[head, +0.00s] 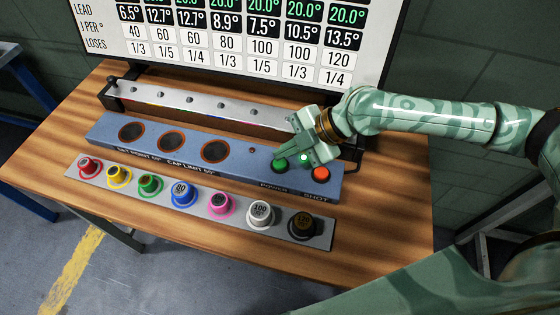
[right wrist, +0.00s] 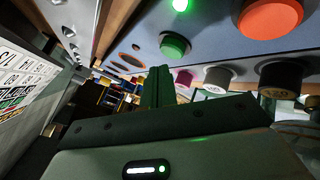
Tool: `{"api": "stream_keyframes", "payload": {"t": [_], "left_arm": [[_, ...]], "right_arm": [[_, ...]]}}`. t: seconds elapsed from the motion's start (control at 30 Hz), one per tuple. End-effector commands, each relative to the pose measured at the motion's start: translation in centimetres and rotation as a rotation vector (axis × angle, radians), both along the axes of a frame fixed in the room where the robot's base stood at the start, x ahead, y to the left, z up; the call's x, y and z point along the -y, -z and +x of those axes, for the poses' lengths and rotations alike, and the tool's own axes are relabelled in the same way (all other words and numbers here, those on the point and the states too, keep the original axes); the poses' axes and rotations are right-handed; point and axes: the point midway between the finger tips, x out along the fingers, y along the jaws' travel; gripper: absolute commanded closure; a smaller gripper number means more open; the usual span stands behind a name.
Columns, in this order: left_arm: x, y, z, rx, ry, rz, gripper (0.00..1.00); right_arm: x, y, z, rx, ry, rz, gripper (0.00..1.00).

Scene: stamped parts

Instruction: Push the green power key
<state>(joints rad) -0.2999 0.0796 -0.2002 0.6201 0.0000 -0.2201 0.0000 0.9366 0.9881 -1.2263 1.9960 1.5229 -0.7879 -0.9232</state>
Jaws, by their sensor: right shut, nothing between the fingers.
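The green power key (head: 280,166) is a round button on the blue panel (head: 235,165), above the word POWER. It also shows whole in the right wrist view (right wrist: 174,46). My right gripper (head: 284,155) is shut and empty, its fingertips close by the green key. In the right wrist view the closed fingers (right wrist: 158,82) point toward the key's side of the panel; I cannot tell whether they touch it. A small lamp (head: 304,157) glows green beside the key. My left gripper is not in view.
The orange-red SHOT key (head: 322,174) sits right of the green key. Several coloured knobs, including a white one (head: 260,214), stand on a strip in front. A metal rail (head: 200,104) and a display board (head: 240,35) are behind. The front of the wooden table (head: 190,235) is clear.

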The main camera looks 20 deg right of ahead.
Motion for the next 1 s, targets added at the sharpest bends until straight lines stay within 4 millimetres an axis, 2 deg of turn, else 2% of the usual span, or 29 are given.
{"api": "stream_keyframes", "payload": {"t": [0.53,1.0], "left_arm": [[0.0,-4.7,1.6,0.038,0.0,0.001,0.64],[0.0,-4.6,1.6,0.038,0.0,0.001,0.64]], "right_arm": [[0.0,-6.0,0.0,0.004,0.0,0.0,1.0],[0.0,-6.0,0.0,0.0,0.0,0.0,1.0]]}}
